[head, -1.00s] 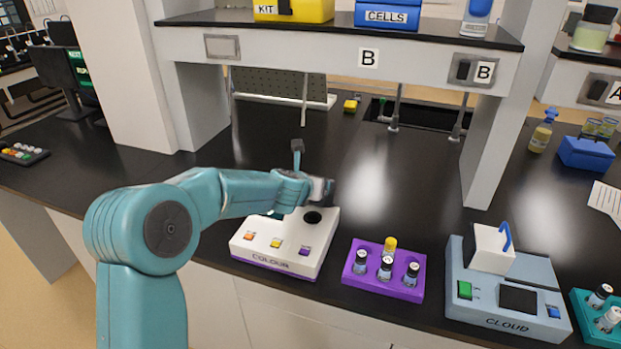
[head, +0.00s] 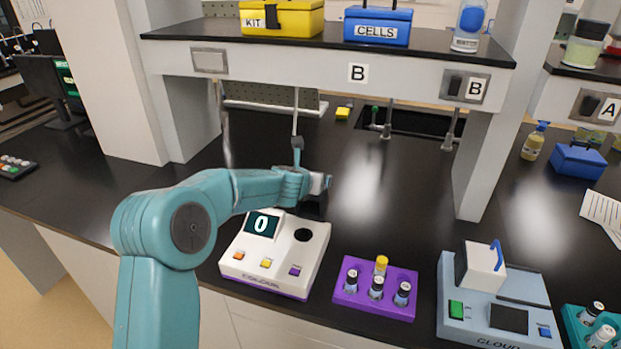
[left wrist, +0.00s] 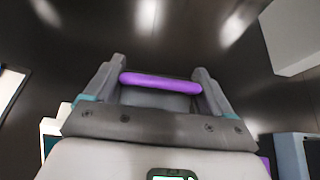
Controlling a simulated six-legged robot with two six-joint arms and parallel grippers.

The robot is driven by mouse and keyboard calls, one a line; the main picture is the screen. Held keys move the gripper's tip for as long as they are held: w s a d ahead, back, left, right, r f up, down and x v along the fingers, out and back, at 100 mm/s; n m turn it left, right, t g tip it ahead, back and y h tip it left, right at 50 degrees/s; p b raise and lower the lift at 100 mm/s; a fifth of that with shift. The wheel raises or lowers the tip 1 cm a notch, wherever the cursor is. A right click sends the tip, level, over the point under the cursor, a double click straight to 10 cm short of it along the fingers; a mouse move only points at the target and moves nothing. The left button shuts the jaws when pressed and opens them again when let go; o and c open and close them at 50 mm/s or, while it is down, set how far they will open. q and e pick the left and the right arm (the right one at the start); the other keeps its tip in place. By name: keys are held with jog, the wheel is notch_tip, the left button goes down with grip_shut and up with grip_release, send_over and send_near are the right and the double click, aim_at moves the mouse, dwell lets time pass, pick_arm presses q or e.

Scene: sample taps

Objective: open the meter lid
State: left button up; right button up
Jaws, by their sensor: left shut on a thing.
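The white COLOUR meter (head: 283,275) stands near the bench's front edge, its display (head: 262,224) reading 0. Its round dark well (head: 303,235) shows uncovered. My left gripper (head: 322,184) is just behind and above the well. In the left wrist view my left gripper (left wrist: 160,95) is shut on a purple bar-shaped handle (left wrist: 160,82) lying across its fingers. A dark part (head: 315,207), seemingly the raised lid, shows below the gripper behind the well. The arm and gripper hide most of it, and its exact tilt cannot be told. My right gripper is not in view.
A purple rack (head: 345,300) with several vials stands right of the meter. The grey-blue CLOUD meter (head: 467,335) with its white, blue-handled lid (head: 480,270) is further right. A shelf (head: 300,62) crosses above the bench behind. The bench behind the gripper is largely clear.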

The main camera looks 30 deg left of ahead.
pick_arm(q)
jog(key=shift+d+f, duration=0.2)
jog(key=o, duration=1.2)
jog(key=shift+w+d, duration=0.1)
jog(key=shift+o, duration=0.2)
jog(key=shift+a, duration=0.2)
jog(key=v, duration=1.6)
jog(key=shift+d, duration=0.1)
jog(key=shift+c, duration=0.3)
